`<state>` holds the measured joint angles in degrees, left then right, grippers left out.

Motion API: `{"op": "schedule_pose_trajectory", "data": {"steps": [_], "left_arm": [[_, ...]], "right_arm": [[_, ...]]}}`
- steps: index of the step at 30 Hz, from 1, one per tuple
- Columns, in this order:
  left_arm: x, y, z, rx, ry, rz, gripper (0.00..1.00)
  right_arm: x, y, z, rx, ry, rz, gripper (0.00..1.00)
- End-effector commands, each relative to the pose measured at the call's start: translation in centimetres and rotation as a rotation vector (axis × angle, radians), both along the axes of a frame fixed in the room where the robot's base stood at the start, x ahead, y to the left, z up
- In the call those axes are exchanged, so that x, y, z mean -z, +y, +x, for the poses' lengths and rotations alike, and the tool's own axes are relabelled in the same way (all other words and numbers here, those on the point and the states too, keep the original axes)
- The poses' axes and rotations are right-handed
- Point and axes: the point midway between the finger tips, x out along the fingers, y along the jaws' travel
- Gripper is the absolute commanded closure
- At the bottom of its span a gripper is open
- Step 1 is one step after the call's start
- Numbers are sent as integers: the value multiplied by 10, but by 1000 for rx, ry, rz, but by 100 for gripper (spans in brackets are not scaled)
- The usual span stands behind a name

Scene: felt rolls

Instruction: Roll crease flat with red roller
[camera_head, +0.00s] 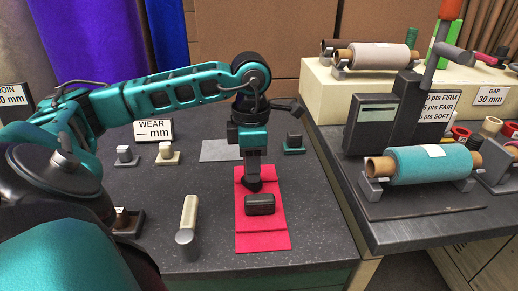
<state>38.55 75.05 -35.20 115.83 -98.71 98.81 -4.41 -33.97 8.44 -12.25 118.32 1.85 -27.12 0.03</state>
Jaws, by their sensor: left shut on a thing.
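A red felt piece (262,240) lies flat on the dark table, with a line across it near its front end. A dark rounded block (260,205) is on the felt. My left gripper (252,186) points down over the felt, right behind this block; its fingertips are dark and hard to separate from what they hold. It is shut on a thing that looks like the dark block. I cannot make out a clearly red roller on the table. My right gripper is not in view.
Small tool stands (167,155) and a green-based one (293,143) are behind. A grey sheet (219,150) lies behind the felt. A teal roll (427,164) rests on the right bench.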

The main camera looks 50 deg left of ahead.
Motion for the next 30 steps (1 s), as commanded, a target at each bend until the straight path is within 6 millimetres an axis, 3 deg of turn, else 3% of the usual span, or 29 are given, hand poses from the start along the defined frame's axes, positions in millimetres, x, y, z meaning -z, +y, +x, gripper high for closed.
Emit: {"op": "schedule_pose_trajectory", "data": {"steps": [19, 30], "left_arm": [[0, 15, -17, 0, 4, 3, 100], [-2, 15, -18, 1, 0, 0, 100]], "right_arm": [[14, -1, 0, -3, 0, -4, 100], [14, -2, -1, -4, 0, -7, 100]]}}
